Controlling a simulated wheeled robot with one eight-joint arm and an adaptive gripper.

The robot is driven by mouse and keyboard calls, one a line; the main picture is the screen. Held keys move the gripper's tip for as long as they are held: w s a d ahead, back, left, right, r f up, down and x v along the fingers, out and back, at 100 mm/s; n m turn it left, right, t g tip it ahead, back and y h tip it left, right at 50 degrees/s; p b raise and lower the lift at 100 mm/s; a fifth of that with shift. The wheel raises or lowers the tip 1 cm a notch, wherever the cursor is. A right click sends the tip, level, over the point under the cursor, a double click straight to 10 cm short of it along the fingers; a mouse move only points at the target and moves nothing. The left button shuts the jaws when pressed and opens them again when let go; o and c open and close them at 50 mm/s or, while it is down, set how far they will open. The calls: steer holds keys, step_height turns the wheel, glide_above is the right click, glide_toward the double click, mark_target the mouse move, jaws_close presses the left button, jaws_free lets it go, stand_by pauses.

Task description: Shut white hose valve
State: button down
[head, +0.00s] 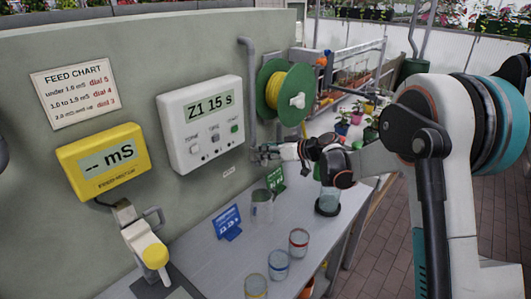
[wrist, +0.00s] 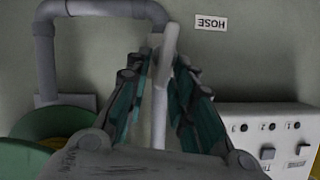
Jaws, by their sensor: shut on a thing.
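The white hose valve's handle (wrist: 169,48) is a pale bar between my fingers in the wrist view. My gripper (wrist: 160,70) is shut on it, with one teal-padded finger on each side. The handle's tip sticks out past the fingertips. The grey pipe (wrist: 102,9) bends close to it, and a HOSE label (wrist: 211,22) is on the wall beside it. In the head view my gripper (head: 262,154) is at the wall at the foot of the grey pipe (head: 250,90). There the valve is mostly hidden by the fingers.
A green reel with yellow hose (head: 270,92) hangs right of the pipe. A white controller (head: 203,120) reading "Z1 15 s" and a yellow meter (head: 101,160) are left of it. Below, the grey bench (head: 205,262) holds a blue sign (head: 228,222) and several glass jars.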

steer(key=shift+w+d+f+m+g+y+b, duration=0.4)
steer(key=shift+m+y+b, duration=0.55)
steer(key=shift+m, duration=1)
steer(key=shift+w+d+f+m+g+y+b, duration=0.15)
steer(key=shift+f+m+g+y+b, duration=0.45)
steer(key=shift+m+y, duration=0.95)
steer(key=shift+w+d+f+m+g+y+b, duration=0.3)
steer(key=shift+m+y+b, duration=0.45)
steer(key=shift+m, duration=1.65)
steer(key=shift+a, duration=0.1)
steer(key=c, duration=1.7)
jaws_free()
steer(key=v, duration=1.2)
steer(key=shift+w+r, duration=0.1)
